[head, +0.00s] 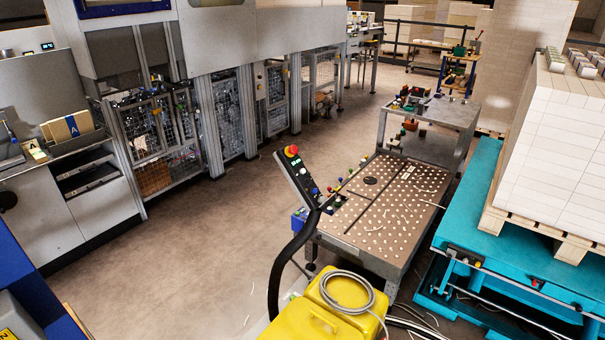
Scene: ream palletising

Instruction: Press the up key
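A dark control panel (299,175) stands tilted on a curved black post near the middle of the head view. It has a red emergency button on a yellow base (292,150) at its top, a small lit green display and several small buttons below. A second, smaller black control box (464,257) with small buttons sits on the front edge of the teal lift table (478,236) at the right. The key markings are too small to read, so I cannot tell which is the up key. Neither of my grippers is in view.
A perforated air table (385,200) stands beside the panel. A yellow unit (322,313) with a coiled grey hose is at the bottom. A pallet (530,232) of white reams stands on the lift table. Machinery lines the left; the brown floor (190,255) between is open.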

